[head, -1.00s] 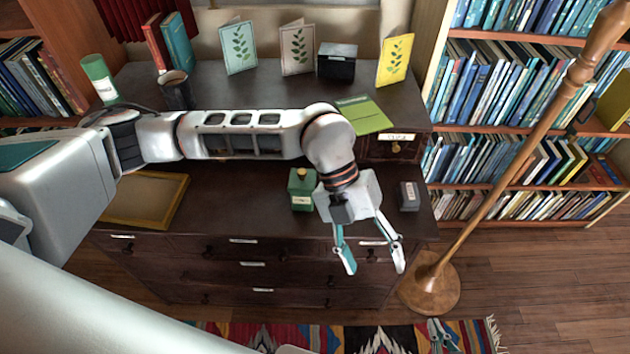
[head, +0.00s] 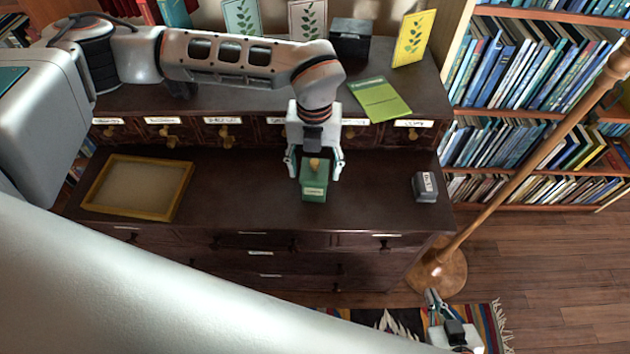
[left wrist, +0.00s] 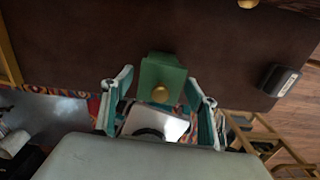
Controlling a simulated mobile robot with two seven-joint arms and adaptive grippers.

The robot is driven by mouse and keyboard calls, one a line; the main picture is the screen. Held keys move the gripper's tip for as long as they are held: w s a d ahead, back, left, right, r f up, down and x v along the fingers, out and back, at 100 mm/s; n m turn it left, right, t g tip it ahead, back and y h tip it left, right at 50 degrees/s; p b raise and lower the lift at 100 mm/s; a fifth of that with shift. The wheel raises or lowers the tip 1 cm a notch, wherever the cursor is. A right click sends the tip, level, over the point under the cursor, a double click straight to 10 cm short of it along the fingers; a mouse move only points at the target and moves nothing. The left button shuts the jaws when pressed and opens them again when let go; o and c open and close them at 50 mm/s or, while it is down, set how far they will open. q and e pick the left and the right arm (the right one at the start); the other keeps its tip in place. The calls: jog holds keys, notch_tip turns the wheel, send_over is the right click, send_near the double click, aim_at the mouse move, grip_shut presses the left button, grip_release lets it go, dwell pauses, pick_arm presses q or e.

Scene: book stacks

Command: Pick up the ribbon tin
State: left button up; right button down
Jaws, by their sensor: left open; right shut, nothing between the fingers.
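A green tin (head: 314,185) with a pale label and a gold knob on top stands upright on the dark cabinet's lower top; its label is too small to read. It also shows in the left wrist view (left wrist: 162,72), between the fingertips. My left gripper (head: 315,170) is open and points down at the tin, one finger on each side of its upper part. I cannot tell whether either finger touches it. My right gripper (head: 432,298) is shut and empty, low at the right, over the floor.
A small dark grey box (head: 426,187) with a label stands to the right. A gold-framed tray (head: 138,188) lies to the left. Behind is a row of labelled drawers (head: 222,132) with a green booklet (head: 380,98) above. A wooden pole (head: 540,165) stands at the right.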

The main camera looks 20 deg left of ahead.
aim_at(310, 193)
pick_arm(q)
notch_tip(310, 193, down, 5)
jog(key=shift+r, duration=0.1)
jog(key=c, duration=1.2)
jog(key=shift+o, duration=0.2)
jog(key=shift+r, duration=0.2)
